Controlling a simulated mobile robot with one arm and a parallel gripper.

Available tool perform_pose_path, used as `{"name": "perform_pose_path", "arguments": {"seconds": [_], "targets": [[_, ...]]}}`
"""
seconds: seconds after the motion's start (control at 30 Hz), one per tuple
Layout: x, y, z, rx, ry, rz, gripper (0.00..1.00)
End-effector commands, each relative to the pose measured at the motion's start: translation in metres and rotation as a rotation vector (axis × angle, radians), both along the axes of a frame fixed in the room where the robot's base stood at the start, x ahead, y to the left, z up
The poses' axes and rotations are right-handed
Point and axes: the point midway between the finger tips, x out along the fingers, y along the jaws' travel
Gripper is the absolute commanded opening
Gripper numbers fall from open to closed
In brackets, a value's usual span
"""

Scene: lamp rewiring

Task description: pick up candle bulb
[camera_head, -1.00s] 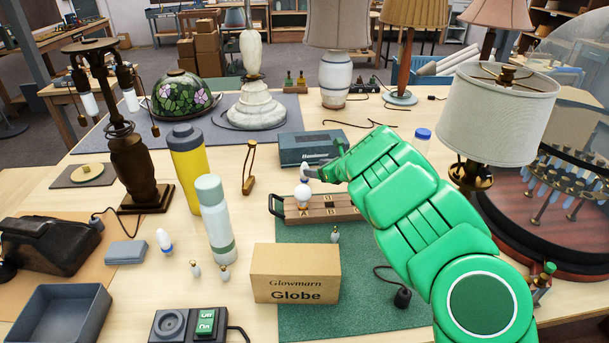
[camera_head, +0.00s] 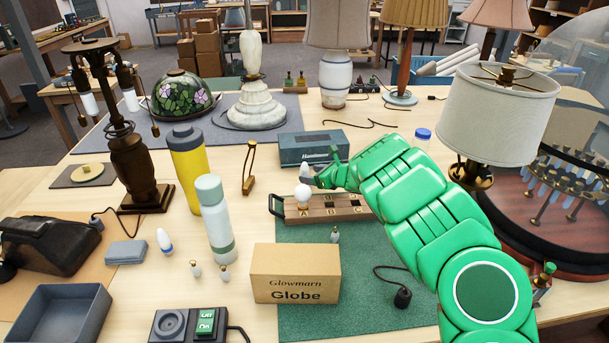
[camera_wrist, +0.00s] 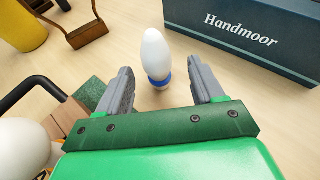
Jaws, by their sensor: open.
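A white candle bulb (camera_wrist: 156,55) with a blue band near its base stands on the wooden table, between my open fingers in the wrist view. In the head view it shows as a small white shape (camera_head: 306,171) beside my gripper (camera_head: 326,172), its lower part hard to see. My gripper (camera_wrist: 160,82) is open, with one finger on each side of the bulb and visible gaps between. A similar white bulb with a blue band (camera_head: 164,241) stands at the left of the table.
A dark Handmoor box (camera_wrist: 245,35) stands just behind the bulb. A wooden socket board (camera_head: 345,210) with a round white bulb (camera_head: 303,194) lies in front. A Globe carton (camera_head: 294,274) and two bottles (camera_head: 188,165) stand nearby.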

Motion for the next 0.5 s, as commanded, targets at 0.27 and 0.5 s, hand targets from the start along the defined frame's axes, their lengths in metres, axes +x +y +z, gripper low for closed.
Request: {"name": "perform_pose_path", "arguments": {"seconds": [0.27, 0.5], "targets": [[0.017, 0.02, -0.01, 0.002, 0.0, 0.001, 0.67], [0.024, 0.026, -0.014, 0.001, 0.0, 0.0, 0.67]]}}
